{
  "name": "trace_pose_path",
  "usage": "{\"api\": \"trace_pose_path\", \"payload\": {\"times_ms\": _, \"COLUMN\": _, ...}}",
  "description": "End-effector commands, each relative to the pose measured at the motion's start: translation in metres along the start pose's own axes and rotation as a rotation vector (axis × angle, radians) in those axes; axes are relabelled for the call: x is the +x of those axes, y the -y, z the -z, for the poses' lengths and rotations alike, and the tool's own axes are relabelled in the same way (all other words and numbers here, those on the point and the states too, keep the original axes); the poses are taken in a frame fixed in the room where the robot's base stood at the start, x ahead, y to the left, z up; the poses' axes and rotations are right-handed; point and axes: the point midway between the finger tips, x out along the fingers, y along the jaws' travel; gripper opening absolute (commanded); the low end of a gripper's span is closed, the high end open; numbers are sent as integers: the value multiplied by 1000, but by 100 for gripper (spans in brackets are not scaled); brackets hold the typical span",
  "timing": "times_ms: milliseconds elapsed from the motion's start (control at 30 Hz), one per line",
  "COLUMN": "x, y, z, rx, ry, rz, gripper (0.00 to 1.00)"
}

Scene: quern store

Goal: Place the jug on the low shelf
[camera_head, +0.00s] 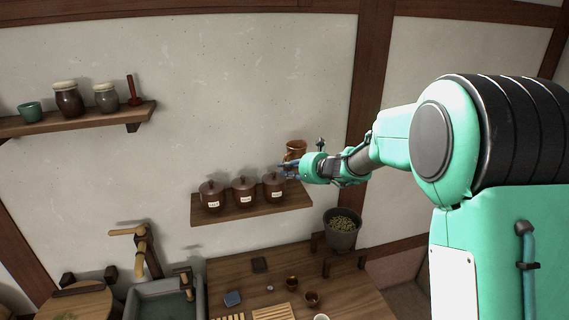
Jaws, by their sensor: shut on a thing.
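A brown jug (296,148) is at my gripper (287,168), above the right end of the low shelf (285,203). My gripper is shut on the jug, reaching in from the right. The wrist hides the jug's lower part, so its base does not show. The jug looks roughly upright. Three dark brown lidded jars with white labels stand on the shelf: a left jar (212,196), a middle jar (244,192) and a right jar (273,186). The right jar is just below and left of the gripper. The shelf's right end looks bare.
A higher shelf (60,121) at the left holds a green cup, two jars and a red item. A plant pot (342,232) stands below the low shelf's right end. The counter (345,292) below holds small cups, a blue block and slatted boards. A sink (165,300) is at the left.

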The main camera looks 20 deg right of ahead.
Motion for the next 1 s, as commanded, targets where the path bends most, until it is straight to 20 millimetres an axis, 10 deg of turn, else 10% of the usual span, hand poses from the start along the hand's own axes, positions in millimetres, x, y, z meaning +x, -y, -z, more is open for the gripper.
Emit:
{"api": "trace_pose_path", "payload": {"times_ms": 667, "x": 22, "y": 52, "z": 2, "rx": -46, "ry": 29, "rz": -87, "gripper": 0}}
{"api": "trace_pose_path", "payload": {"times_ms": 1000, "x": 43, "y": 45, "z": 50, "rx": -46, "ry": 30, "rz": -87, "gripper": 0}}
